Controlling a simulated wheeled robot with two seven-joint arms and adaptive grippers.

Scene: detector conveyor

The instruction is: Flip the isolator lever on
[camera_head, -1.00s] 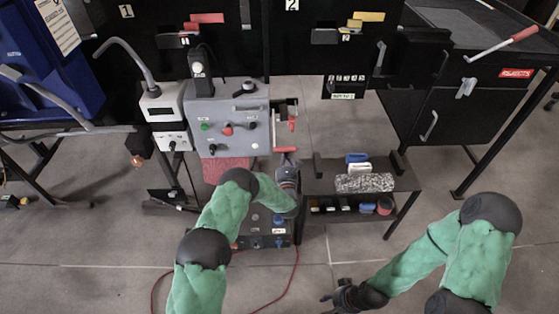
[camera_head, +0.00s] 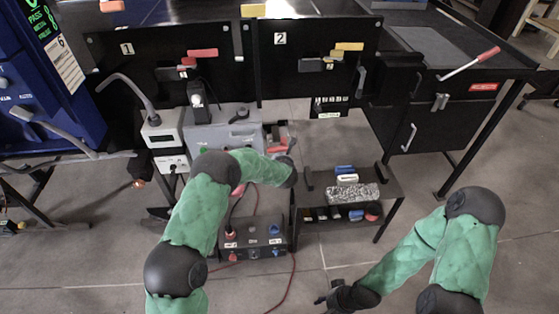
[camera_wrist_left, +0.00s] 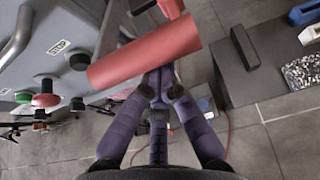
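The isolator lever has a thick red handle (camera_wrist_left: 145,52) on a grey bracket, and it lies slantwise across the upper middle of the left wrist view. In the head view its red handle (camera_head: 277,150) shows at the right side of the grey control box (camera_head: 222,134). My left gripper (camera_wrist_left: 160,82) has its purple fingers drawn together, with the tips at the handle's lower edge. I cannot tell whether they touch it. In the head view my wrist hides these fingers. My right gripper (camera_head: 330,300) hangs low above the floor, away from the lever; its fingers are too small to read.
A low black shelf (camera_head: 392,186) with blocks stands to the right of the lever. A black switch box (camera_head: 252,236) with a red cable is below my left arm. Black panels (camera_head: 150,55) rise behind the control box. Open floor lies at the front.

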